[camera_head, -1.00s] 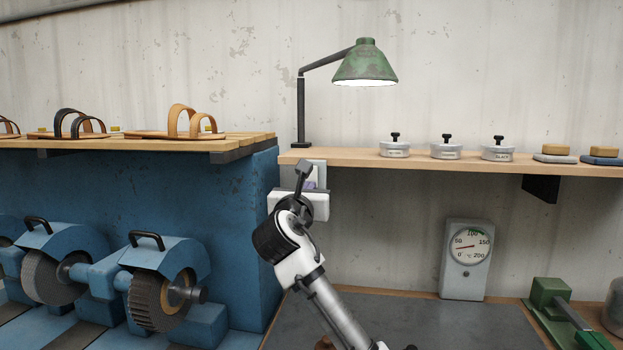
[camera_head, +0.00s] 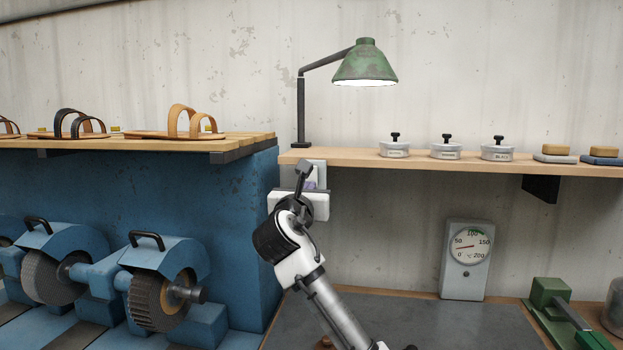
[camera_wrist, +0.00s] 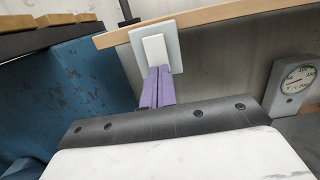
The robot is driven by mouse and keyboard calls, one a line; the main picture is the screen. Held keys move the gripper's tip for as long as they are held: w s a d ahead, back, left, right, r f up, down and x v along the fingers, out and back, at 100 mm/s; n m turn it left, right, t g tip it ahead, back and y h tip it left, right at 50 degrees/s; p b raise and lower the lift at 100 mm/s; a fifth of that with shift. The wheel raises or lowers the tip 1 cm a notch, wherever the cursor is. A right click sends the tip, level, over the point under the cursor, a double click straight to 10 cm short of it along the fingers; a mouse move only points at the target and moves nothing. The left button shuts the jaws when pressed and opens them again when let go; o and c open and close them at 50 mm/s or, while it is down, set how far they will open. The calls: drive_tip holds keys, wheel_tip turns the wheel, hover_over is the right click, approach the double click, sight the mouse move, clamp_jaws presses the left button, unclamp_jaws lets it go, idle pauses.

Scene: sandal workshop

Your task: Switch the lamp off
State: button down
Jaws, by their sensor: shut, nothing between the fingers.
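The lamp (camera_head: 365,66) has a green, chipped shade on a dark arm and stands at the left end of the wooden shelf. The underside of its shade is bright white. A light grey plate with a white rocker switch (camera_wrist: 154,48) is fixed just below the shelf edge. In the head view the plate (camera_head: 319,168) is partly hidden behind my wrist. My gripper (camera_wrist: 158,70) has purple fingers, shut and empty, with their tips at the lower end of the rocker. I cannot tell whether they touch it. In the head view the fingers are mostly hidden.
The wooden shelf (camera_head: 462,160) above the switch bears several white tins and two brushes. A blue grinding machine (camera_head: 165,270) stands to the left, below a rack of sandals. A dial gauge (camera_head: 467,258) and a green tool (camera_head: 560,310) stand on the right.

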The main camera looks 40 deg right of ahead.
drive_tip(key=shift+w+d, duration=0.15)
drive_tip(key=b+v, duration=0.1)
drive_tip(key=v, duration=0.7)
drive_tip(key=shift+r, duration=0.4)
idle(0.5)
